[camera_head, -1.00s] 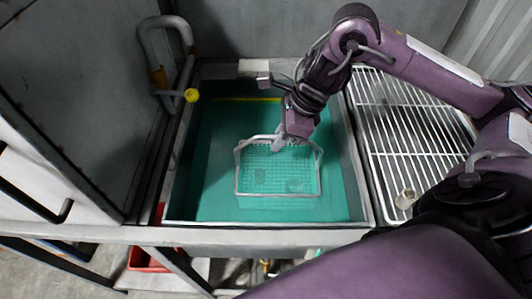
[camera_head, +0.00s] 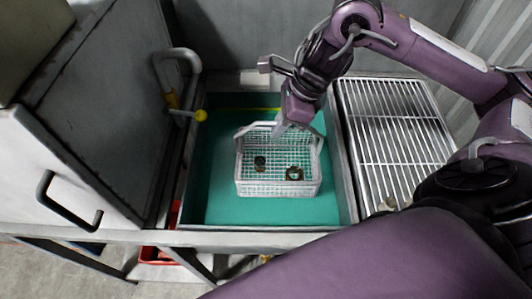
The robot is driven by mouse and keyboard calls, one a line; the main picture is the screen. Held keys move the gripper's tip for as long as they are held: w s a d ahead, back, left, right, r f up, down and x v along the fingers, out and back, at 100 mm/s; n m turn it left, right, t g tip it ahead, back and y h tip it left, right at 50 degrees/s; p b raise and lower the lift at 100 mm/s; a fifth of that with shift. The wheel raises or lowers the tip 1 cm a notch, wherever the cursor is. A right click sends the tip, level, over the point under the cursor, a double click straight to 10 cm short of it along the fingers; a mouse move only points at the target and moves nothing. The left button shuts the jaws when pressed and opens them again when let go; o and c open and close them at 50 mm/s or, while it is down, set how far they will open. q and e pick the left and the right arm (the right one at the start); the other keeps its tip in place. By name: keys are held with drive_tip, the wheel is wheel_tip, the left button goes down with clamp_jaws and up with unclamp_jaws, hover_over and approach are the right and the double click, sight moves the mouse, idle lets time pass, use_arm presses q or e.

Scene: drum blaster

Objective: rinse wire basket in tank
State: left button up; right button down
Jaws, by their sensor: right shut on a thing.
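The white wire basket (camera_head: 278,186) is in the middle of the view, over the tank (camera_head: 345,200), which holds green liquid. The basket's mesh shows clear and white, and it looks raised out of the liquid. Two small dark round parts (camera_head: 294,173) lie inside it. My right gripper (camera_head: 281,127) is shut on the basket's handle at its back top edge. The fingertips are partly hidden against the handle. My left gripper is not in view.
A wire drain rack (camera_head: 395,140) lies right of the tank. A grey lid or cabinet panel (camera_head: 100,100) stands at the left, with a bent pipe and yellow knob (camera_head: 201,115) beside the tank. A red bin (camera_head: 158,256) sits below.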

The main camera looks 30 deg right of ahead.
wheel_tip(320, 180, up, 12)
drive_tip(key=p, duration=1)
drive_tip(key=shift+f, duration=0.2)
idle(0.9)
